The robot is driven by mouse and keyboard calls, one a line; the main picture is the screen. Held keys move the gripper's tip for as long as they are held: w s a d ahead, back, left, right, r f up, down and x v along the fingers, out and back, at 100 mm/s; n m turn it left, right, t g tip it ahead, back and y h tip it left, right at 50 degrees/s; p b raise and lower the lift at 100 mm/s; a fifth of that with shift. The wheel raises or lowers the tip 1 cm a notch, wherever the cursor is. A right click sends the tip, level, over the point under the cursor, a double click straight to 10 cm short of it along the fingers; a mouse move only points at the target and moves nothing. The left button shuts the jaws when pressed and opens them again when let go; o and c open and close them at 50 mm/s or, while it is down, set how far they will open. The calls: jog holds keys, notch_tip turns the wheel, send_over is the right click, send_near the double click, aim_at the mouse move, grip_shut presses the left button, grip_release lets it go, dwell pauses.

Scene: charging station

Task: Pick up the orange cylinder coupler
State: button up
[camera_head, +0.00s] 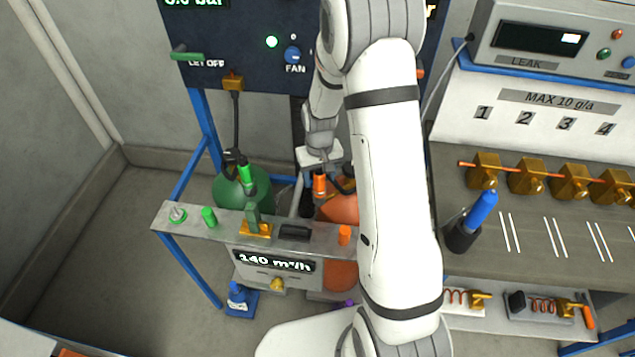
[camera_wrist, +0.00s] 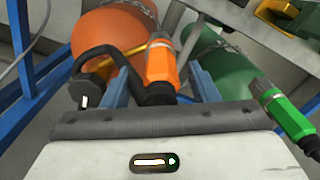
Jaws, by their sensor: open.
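The orange coupler (camera_head: 319,183) sits upright behind the narrow shelf, in front of the orange cylinder (camera_head: 338,209). In the wrist view the orange coupler (camera_wrist: 161,63) has a black lower end with a black hose curving left. My gripper (camera_wrist: 160,82) is open, with one blue finger on each side of the coupler. I cannot tell if either finger touches it. The orange cylinder also shows in the wrist view (camera_wrist: 100,38), behind the coupler. In the head view my gripper (camera_head: 319,160) is at the coupler's top, and my arm hides part of the area to the right.
A green coupler (camera_head: 246,175) stands by the green cylinder (camera_head: 228,192) on the left; it also shows in the wrist view (camera_wrist: 283,112). The metal shelf (camera_head: 190,226) holds green and orange caps. Blue frame bars (camera_head: 203,125) stand left. A workbench (camera_head: 480,250) is right.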

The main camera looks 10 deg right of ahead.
jog(key=shift+f, duration=0.55)
jog(key=shift+c, duration=0.5)
grip_shut()
